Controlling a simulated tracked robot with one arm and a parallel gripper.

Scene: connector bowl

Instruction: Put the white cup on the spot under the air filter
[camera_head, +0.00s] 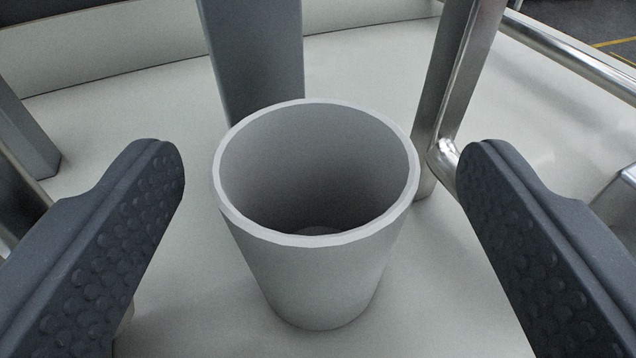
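The white cup (315,280) stands upright on a pale surface in the middle of the view. Its open top faces up and it looks empty, with a dark inside. My gripper (318,165) is open, with one dark studded finger on each side of the cup. There is a clear gap between each finger and the cup wall. No air filter can be made out in this view, and neither can the spot under it.
A grey upright post (255,55) stands just behind the cup. A metal leg (455,90) rises behind and to the right, close to the right fingertip. A shiny rail (570,55) runs along the upper right. Another grey post (25,140) is at the left. Pale surface (350,65) lies bare between the posts.

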